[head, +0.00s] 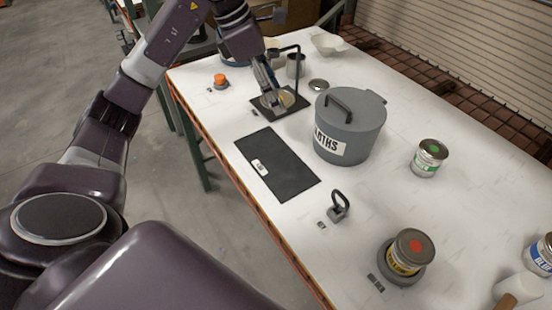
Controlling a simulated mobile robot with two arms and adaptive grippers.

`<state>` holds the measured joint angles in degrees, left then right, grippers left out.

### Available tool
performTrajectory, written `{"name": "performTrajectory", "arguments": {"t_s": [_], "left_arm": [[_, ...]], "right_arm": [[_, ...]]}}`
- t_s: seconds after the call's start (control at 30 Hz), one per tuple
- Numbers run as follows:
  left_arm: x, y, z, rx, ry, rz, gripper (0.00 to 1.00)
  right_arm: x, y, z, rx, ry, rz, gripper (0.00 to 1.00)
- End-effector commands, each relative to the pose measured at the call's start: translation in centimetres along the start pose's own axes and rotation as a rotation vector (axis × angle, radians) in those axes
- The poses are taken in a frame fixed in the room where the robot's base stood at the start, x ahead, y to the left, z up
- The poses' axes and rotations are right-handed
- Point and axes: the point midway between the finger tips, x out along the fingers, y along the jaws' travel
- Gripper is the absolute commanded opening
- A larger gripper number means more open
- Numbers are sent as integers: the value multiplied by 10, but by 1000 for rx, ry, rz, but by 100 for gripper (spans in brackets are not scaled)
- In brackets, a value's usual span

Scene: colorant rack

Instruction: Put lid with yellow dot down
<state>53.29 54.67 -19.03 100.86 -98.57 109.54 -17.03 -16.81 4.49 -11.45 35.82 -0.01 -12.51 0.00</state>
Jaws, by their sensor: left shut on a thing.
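My left gripper (270,96) points down at the far left part of the table. It is shut on a round metal lid (284,98) that shows some yellow on top. The lid is at or just above a small black square plate (291,110); I cannot tell whether it touches. The fingers hide part of the lid. My right gripper is not in view.
A black bent post (298,70) rises close beside the gripper. A grey lidded bin (348,140), a green-dot can (425,163) and a red-dot-lidded can (402,262) stand on the table. The black mat (283,170) is largely bare.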

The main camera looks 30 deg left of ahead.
Motion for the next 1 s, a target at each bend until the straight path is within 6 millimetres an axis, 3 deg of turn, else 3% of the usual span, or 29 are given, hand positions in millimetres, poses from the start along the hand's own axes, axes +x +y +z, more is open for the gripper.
{"name": "performTrajectory", "arguments": {"t_s": [0.17,0.5,0.8,1.0], "left_arm": [[6,5,-6,-56,3,19,46],[66,4,-31,-54,5,15,46],[123,4,-55,-54,3,15,46],[141,6,-62,-52,1,20,46]], "right_arm": [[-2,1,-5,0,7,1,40],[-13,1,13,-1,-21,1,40],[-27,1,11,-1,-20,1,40],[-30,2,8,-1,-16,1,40]]}}
